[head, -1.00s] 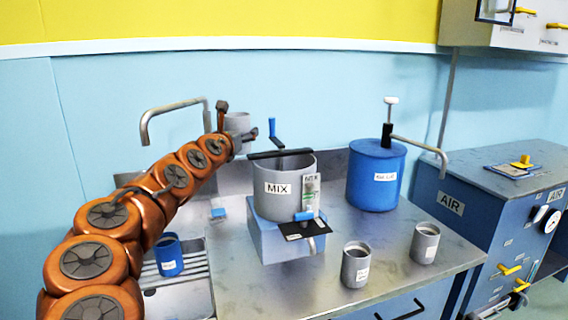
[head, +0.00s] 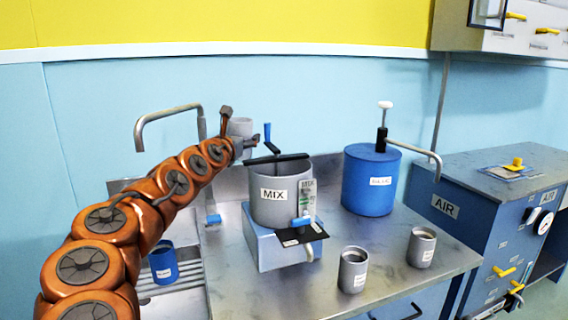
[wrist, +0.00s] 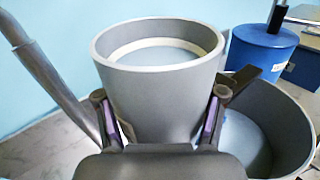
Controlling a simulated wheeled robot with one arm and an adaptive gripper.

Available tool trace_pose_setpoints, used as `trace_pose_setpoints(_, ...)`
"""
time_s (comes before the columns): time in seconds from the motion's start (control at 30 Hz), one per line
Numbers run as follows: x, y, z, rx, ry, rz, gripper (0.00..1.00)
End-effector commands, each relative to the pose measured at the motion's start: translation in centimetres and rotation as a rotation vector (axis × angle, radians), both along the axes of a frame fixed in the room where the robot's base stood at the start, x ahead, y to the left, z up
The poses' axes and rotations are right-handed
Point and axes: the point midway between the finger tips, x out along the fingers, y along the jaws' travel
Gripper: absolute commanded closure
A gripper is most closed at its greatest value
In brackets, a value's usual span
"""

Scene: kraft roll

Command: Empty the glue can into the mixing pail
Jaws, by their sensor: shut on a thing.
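My gripper (wrist: 161,125) is shut on a grey can (wrist: 160,85), one finger on each side of its wall. The can is upright, and the wrist view shows a pale surface inside below a light ring. In the head view the can (head: 240,126) is held behind and to the left of the mixing pail, higher than its rim, partly hidden by my arm. The mixing pail (head: 270,208) is grey, labelled MIX, and stands on a blue-grey base with a dark bar across its top. Pale content shows inside the pail (wrist: 290,145) in the wrist view.
A bent tap (head: 165,112) rises close to the left of the can. A blue pump drum (head: 369,185) stands right of the pail. Two grey cans (head: 353,271) (head: 421,248) stand at the front right. A blue cup (head: 163,264) sits on the drainer at left.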

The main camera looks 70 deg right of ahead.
Motion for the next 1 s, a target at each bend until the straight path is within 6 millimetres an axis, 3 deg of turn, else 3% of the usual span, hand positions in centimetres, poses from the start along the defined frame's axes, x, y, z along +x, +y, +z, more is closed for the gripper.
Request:
trace_pose_setpoints(0.67,-1.6,-0.3,2.9,0.073,-0.295,-0.003,0.92)
trace_pose_setpoints(0.73,-1.6,-0.4,1.7,0.071,-0.306,-0.002,0.92)
trace_pose_setpoints(1.0,-1.9,-0.3,2.1,0.074,-0.342,0.001,0.92)
